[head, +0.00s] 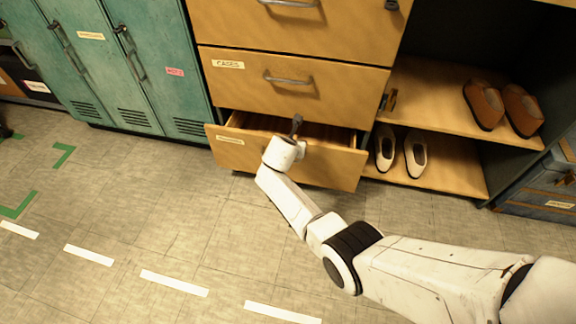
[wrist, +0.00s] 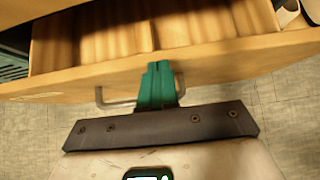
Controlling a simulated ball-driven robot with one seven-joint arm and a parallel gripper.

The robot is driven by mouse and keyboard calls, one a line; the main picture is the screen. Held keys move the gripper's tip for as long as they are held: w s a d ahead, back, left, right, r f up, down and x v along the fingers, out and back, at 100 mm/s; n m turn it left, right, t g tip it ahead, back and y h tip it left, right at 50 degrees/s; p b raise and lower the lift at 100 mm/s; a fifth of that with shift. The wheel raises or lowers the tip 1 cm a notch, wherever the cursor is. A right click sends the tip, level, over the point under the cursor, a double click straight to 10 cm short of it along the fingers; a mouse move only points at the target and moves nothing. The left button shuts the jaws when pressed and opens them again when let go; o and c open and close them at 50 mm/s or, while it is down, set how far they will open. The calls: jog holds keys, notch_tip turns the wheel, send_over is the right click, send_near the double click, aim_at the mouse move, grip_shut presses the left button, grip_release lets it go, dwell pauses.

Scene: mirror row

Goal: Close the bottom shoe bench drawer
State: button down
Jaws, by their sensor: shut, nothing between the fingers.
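The bottom drawer (head: 338,165) of the wooden shoe bench is pulled out, and its empty-looking wooden inside shows behind the front panel. In the wrist view the drawer front (wrist: 230,62) runs across the picture, with its metal handle (wrist: 112,103) partly hidden behind my fingers. My gripper (head: 297,122) is at the middle of the drawer front in the head view, its tip over the top edge. In the wrist view my gripper (wrist: 158,68) has its green fingers together, overlapping the drawer's front edge. I cannot tell whether they touch it.
A closed drawer (head: 330,98) labelled CASES sits above. To the right, open shelves hold brown shoes (head: 484,104) and white shoes (head: 415,153). Teal lockers (head: 150,60) stand left. The tiled floor (head: 130,215) in front is clear, with white dashes and green marks.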

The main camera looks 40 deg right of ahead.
jog(key=shift+w+d+b, duration=0.55)
jog(key=shift+w+d, duration=0.3)
jog(key=shift+d, duration=0.35)
jog(key=shift+w+d+b, duration=0.55)
jog(key=shift+w+d, duration=0.3)
jog(key=shift+d, duration=0.3)
jog(key=shift+a, duration=0.1)
